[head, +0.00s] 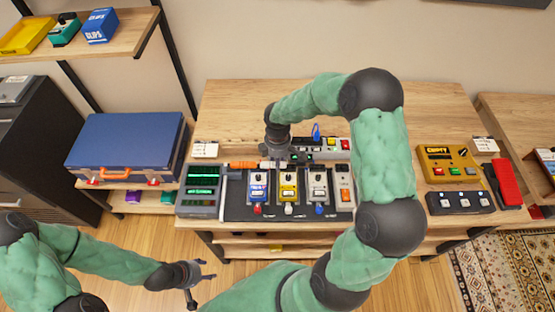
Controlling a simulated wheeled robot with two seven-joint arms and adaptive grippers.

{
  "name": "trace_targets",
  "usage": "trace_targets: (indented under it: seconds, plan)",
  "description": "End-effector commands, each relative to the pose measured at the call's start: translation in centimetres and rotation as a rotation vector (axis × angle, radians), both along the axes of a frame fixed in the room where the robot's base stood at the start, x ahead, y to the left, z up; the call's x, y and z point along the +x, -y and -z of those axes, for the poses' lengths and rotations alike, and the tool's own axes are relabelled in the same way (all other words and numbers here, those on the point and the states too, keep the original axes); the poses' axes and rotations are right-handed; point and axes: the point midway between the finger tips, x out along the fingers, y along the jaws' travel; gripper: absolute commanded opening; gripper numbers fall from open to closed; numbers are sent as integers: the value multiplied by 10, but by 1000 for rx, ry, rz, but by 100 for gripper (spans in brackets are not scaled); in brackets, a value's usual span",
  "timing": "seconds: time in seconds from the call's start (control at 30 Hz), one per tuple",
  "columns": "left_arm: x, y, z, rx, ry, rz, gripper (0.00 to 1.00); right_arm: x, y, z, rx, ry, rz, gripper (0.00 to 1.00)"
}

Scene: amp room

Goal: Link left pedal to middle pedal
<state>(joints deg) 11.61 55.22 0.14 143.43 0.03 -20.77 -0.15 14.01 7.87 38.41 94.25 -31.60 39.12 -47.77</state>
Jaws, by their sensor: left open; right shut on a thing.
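Three pedals stand in a row on a dark board (240,214): the blue left pedal (258,180), the yellow middle pedal (289,191) and a pale grey right pedal (318,191). My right gripper (277,160) is above the back edge of the left and middle pedals, pointing down. It is shut on what looks like the orange patch cable (243,165), whose orange part lies to the left of the fingers. The fingers and arm hide the cable's other end, so I cannot tell whether it touches a pedal. My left gripper (199,280) is open and empty, low in front of the table.
A grey device with green displays (203,190) stands left of the board, and a white and orange unit (345,184) at its right. A blue case (125,143) is further left. A yellow box (447,163) and dark footswitch (460,202) stand right.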

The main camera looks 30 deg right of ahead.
Motion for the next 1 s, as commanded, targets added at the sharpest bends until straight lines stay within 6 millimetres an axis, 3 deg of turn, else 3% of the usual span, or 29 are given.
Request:
trace_targets:
  seconds: [0.2,0.23,0.3,0.57,0.63,1.0]
  plan:
    - [0,0,0,0,0,0,53,1,0,-1,-1,3,1,0]
    - [0,0,0,0,0,0,53,1,0,-1,-1,3,1,34]
    - [0,0,0,0,0,0,53,1,0,-1,-1,3,1,54]
    - [0,0,0,0,0,0,53,1,0,-1,0,2,1,56]
    - [0,0,0,0,0,0,53,1,0,-1,0,1,0,75]
    - [0,0,-1,0,0,0,53,0,0,-1,0,1,0,76]
